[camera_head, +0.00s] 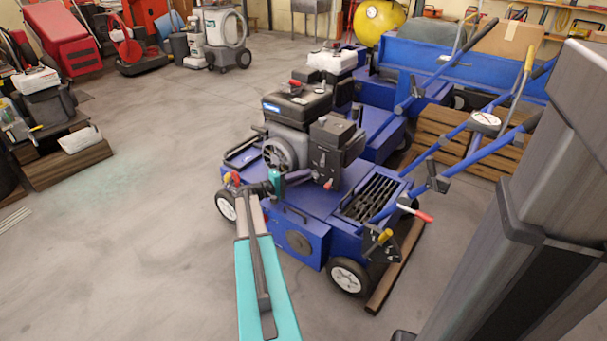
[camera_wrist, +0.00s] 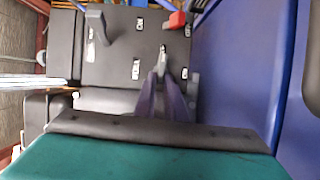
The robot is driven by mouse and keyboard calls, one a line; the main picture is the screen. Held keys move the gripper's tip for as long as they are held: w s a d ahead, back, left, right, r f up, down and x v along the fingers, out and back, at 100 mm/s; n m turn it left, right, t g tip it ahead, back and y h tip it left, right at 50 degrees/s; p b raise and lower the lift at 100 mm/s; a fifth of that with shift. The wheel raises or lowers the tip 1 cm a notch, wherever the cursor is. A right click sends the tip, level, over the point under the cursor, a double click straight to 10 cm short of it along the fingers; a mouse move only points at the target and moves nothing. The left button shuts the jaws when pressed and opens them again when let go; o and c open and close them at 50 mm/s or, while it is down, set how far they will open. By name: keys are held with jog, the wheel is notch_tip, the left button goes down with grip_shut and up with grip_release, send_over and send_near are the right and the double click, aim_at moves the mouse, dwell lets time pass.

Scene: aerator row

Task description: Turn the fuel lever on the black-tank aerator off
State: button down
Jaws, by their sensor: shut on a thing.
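The black-tank aerator stands in the middle of the head view, with its black tank (camera_head: 297,104) on top of the engine and a blue deck. My gripper (camera_head: 311,176) reaches in from the left at the engine's dark control panel (camera_head: 325,160). In the wrist view its purple fingers (camera_wrist: 163,88) are closed around a small grey lever (camera_wrist: 163,59) on that panel (camera_wrist: 125,45). This lever looks like the fuel lever; the fingers hide its lower part. A larger grey lever (camera_wrist: 97,26) and a red switch (camera_wrist: 177,20) sit apart from the fingers.
A second blue aerator with a white tank (camera_head: 333,61) stands close behind. Blue handlebars (camera_head: 450,135) extend right, with a red grip (camera_head: 424,216) low down. A wooden pallet (camera_head: 445,138) is behind them.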

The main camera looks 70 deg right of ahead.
jog(key=shift+d+n, duration=0.1)
jog(key=shift+n, duration=0.3)
jog(key=c, duration=1.8)
grip_release()
jog(key=shift+f, duration=0.1)
jog(key=p+v, duration=0.3)
jog(key=v, duration=1.1)
jog(key=shift+f+p, duration=0.15)
jog(key=shift+p, duration=0.2)
